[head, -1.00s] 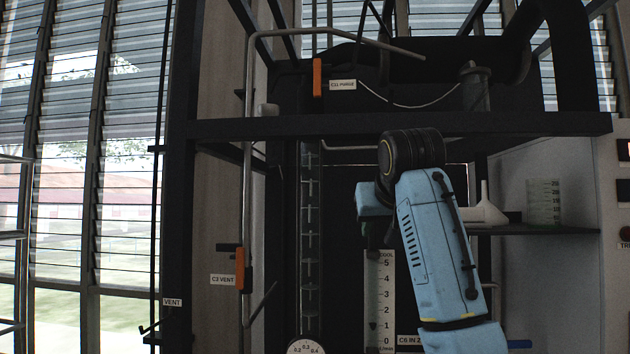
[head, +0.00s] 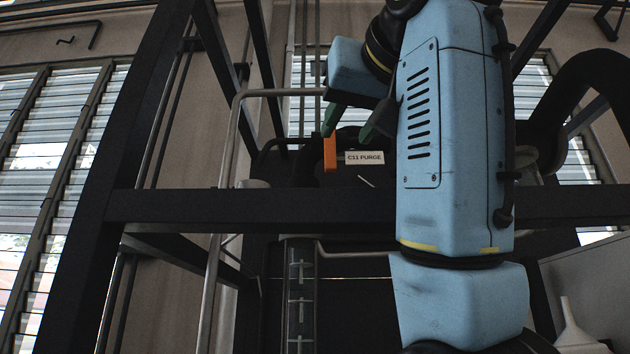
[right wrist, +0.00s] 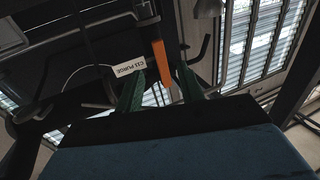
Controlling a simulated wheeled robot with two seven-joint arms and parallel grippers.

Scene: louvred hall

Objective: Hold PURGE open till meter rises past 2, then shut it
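The PURGE handle is an orange lever (head: 330,154) hanging upright beside the white label "C11 PURGE" (head: 364,157). My right gripper (head: 355,120) is raised in front of it, its green fingers spread apart. In the head view one finger overlaps the lever's top. In the right wrist view the orange lever (right wrist: 161,60) shows between the two open fingertips (right wrist: 159,83), and I cannot tell whether either touches it. The numbered meter is out of both current views. My left gripper is not in view.
A dark frame beam (head: 250,206) crosses below the lever. A bent grey pipe (head: 232,140) runs at its left, and a clear column (head: 300,290) stands below. A white funnel (head: 572,325) is at lower right. Louvred windows (head: 40,215) are on the left.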

